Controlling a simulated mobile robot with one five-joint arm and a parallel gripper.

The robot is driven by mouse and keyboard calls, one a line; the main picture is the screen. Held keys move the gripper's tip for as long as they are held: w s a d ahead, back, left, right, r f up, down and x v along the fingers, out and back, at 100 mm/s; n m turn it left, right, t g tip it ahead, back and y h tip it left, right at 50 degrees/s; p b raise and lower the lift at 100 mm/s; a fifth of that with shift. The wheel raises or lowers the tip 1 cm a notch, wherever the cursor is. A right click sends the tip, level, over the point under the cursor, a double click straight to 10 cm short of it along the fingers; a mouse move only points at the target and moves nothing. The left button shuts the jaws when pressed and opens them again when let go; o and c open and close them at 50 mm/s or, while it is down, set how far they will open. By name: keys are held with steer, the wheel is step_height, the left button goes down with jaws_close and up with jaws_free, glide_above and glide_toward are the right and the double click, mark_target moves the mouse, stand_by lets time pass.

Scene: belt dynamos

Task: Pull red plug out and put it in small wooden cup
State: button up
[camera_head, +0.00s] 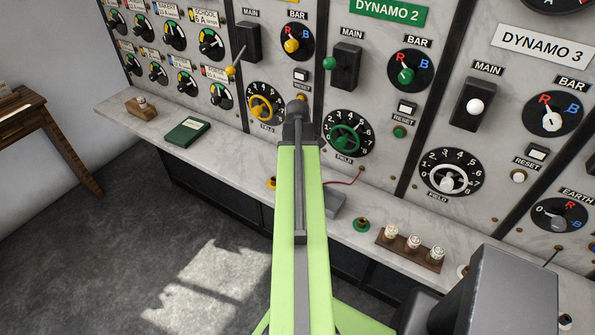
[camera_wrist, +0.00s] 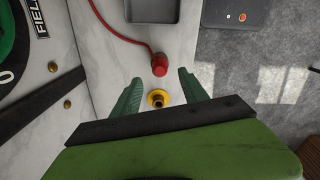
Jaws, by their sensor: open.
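The red plug (camera_wrist: 159,64) shows in the wrist view on the pale marble ledge, with a red cable (camera_wrist: 118,34) running from it. Its socket cannot be made out. My gripper (camera_wrist: 160,76) is open, its two green fingers apart. The plug is just beyond the fingertips, roughly midway between them, and does not appear to be held. In the head view the plug is hidden behind my arm; part of the red cable (camera_head: 345,183) shows to the right. I cannot make out a small wooden cup for certain in either view.
A yellow and brass fitting (camera_wrist: 157,99) lies between my fingers. A grey tray (camera_wrist: 152,12) is beyond the plug. On the ledge are a green book (camera_head: 187,131), a small wooden block (camera_head: 142,108) and a wooden rack (camera_head: 385,237). The upright switch panel (camera_head: 330,95) stands behind.

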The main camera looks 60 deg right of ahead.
step_height(320, 180, up, 12)
steer(key=p, duration=0.9)
steer(key=shift+f+p, duration=0.25)
steer(key=shift+p, duration=0.1)
steer(key=w+a+f+n+b, duration=0.3)
steer(key=w+a+f+b, duration=0.1)
steer(key=w+a, duration=0.55)
steer(key=w+a+f+n+b, duration=0.2)
steer(key=w+a+f+b, duration=0.2)
steer(key=w+a, duration=0.55)
steer(key=w+a+f+m+b, duration=0.1)
steer(key=a+f+m+b, duration=0.1)
steer(key=a, duration=0.8)
steer(key=w+a+f+m+b, duration=0.1)
steer(key=a+f+m+b, duration=0.1)
steer(key=a, duration=0.8)
steer(key=a+f+m+b, duration=0.2)
steer(key=a+m, duration=0.1)
steer(key=a, duration=0.7)
steer(key=shift+w+a+f+m, duration=0.15)
steer(key=shift+w+a+m, duration=0.15)
steer(key=shift+w+m, duration=0.1)
